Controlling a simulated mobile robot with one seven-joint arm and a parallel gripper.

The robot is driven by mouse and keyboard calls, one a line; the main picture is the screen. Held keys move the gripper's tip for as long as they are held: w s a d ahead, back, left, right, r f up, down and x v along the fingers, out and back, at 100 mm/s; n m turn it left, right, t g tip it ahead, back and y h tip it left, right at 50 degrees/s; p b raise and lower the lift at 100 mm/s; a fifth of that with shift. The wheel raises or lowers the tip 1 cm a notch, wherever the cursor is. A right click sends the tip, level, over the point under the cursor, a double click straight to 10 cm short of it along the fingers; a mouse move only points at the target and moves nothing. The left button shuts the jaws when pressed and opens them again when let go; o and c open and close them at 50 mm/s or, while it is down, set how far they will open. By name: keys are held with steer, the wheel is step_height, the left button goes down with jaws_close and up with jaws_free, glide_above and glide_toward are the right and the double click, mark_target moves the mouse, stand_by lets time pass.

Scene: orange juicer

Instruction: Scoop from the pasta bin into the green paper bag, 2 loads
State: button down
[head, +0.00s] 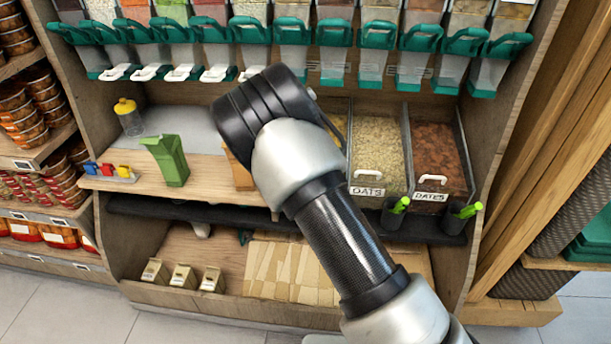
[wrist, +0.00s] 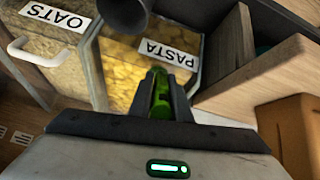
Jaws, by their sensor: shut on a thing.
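The green paper bag (head: 168,160) stands upright on the wooden counter, left of my arm in the head view. The pasta bin (wrist: 130,85), with yellow pasta behind its clear front and a PASTA label, shows in the wrist view. In the head view my arm hides most of it. My gripper (wrist: 160,105) is shut on a green handle (wrist: 160,88), seemingly a scoop's, close to the pasta bin's front. The scoop's bowl and any load in it are hidden. In the head view my arm hides the gripper.
The oats bin (head: 376,150) and dates bin (head: 437,155) stand to the right, with dark cups (head: 393,214) holding green handles in front. A yellow-capped bottle (head: 129,117) and a small coloured set (head: 108,173) are near the bag. A brown object (head: 238,170) stands beside my arm.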

steer(key=shift+w+d+f+t+b, duration=0.1)
steer(key=shift+w+t+b, duration=0.15)
steer(key=shift+w+b, duration=0.2)
steer(key=shift+w+d+f+t+b, duration=0.1)
steer(key=shift+w+t+b, duration=0.2)
steer(key=shift+w, duration=0.2)
steer(key=shift+s+r+t, duration=0.15)
steer(key=shift+r+t, duration=0.3)
steer(key=shift+r, duration=0.3)
steer(key=shift+s+r+t, duration=0.1)
steer(key=shift+r+t, duration=0.3)
steer(key=shift+r, duration=0.3)
steer(key=shift+s+d+r, duration=0.1)
steer(key=shift+s+r, duration=0.05)
steer(key=shift+r, duration=0.1)
steer(key=shift+t, duration=0.5)
steer(key=shift+w+a+r+p+v, duration=0.1)
steer(key=shift+p+v, duration=0.1)
steer(key=shift+v, duration=0.55)
steer(key=shift+w+a+r+p+v, duration=0.1)
steer(key=shift+r+p+v, duration=0.1)
steer(key=shift+v, duration=0.6)
steer(key=shift+a+r+p+v, duration=0.1)
steer(key=shift+p+v, duration=0.1)
steer(key=shift+v, duration=0.55)
steer(key=shift+s+r+t+p, duration=0.4)
steer(key=shift+s+r+p, duration=0.05)
steer(key=shift+s+r, duration=0.8)
steer(key=shift+r, duration=0.1)
